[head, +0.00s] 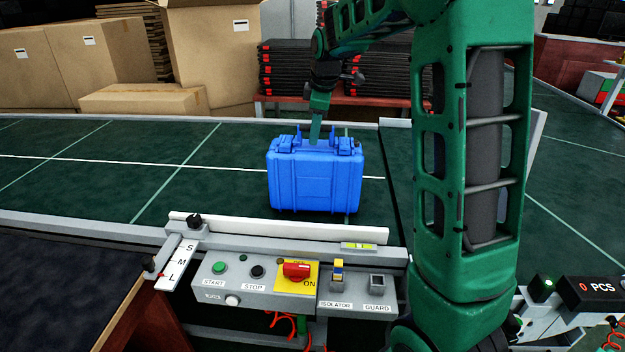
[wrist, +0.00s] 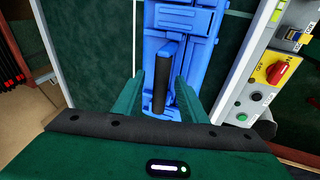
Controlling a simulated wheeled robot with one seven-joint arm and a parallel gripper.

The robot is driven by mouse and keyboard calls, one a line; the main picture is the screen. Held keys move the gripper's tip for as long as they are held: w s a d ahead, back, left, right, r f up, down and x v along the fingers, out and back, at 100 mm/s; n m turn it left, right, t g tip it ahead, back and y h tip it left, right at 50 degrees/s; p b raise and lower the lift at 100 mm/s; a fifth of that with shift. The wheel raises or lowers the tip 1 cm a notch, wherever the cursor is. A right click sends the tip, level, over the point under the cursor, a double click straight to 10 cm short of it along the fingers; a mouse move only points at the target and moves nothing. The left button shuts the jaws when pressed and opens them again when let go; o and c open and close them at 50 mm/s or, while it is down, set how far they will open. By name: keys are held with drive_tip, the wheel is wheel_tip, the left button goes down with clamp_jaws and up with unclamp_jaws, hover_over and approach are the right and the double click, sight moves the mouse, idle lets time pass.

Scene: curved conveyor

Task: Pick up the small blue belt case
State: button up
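The small blue belt case (head: 314,182) stands upright on the green conveyor belt, just behind the control panel. In the wrist view the blue case (wrist: 200,50) shows from above, with its dark handle (wrist: 162,78) pointing down between my fingers. My gripper (head: 315,135) is at the top of the case in the head view. In the wrist view the two green fingers of my gripper (wrist: 160,98) are apart, one on each side of the handle, with gaps to it. Whether the fingertips reach below the handle is hard to tell.
Cardboard boxes (head: 85,62) and stacked black trays (head: 283,72) stand behind the belt. The belt left of the case is clear.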

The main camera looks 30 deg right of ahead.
drive_tip(key=shift+f, duration=0.1)
clamp_jaws()
drive_tip(key=shift+w, duration=0.1)
idle(1.3)
